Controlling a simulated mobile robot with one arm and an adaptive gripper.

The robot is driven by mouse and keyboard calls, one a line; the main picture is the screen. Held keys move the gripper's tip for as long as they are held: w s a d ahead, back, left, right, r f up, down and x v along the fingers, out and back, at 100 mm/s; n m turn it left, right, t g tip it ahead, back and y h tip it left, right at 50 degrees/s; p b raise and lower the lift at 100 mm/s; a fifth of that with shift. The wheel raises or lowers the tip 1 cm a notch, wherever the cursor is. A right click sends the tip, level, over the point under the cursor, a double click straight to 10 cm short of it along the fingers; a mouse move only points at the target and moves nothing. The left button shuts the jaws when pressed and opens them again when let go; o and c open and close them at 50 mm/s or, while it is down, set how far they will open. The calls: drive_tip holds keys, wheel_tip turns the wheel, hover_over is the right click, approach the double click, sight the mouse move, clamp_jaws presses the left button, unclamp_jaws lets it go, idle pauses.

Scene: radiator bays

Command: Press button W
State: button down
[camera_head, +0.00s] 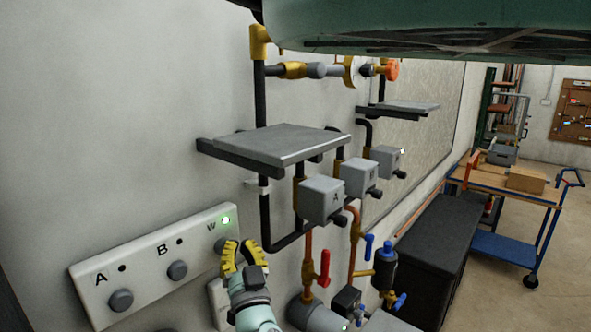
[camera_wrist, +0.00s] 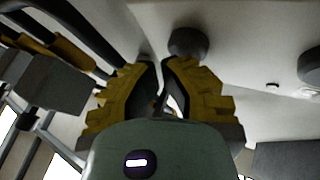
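A pale wall panel (camera_head: 205,262) carries round grey buttons marked A, B and W. Button W (camera_head: 221,244) is at the panel's right end, partly covered by my gripper. A small green light (camera_head: 226,220) glows above it beside the letter W. My gripper (camera_head: 238,243), with yellow fingers, is right at button W. In the wrist view a dark round knob (camera_wrist: 188,43), which looks like button W, lies just beyond the fingertips (camera_wrist: 163,64), slightly right of them. The fingertips are close together with nothing seen between them. Whether they touch the button is unclear.
Button A (camera_head: 121,300) and button B (camera_head: 177,270) are left of W. A grey shelf (camera_head: 275,143) juts out above. Pipes, grey boxes (camera_head: 321,200) and a red-handled valve (camera_head: 323,268) are close on the right. A blue cart (camera_head: 505,247) stands farther right.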

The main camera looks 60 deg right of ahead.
drive_tip(key=shift+s, duration=0.1)
drive_tip(key=s+p, duration=0.1)
drive_tip(key=s, duration=0.5)
drive_tip(key=shift+a, duration=0.25)
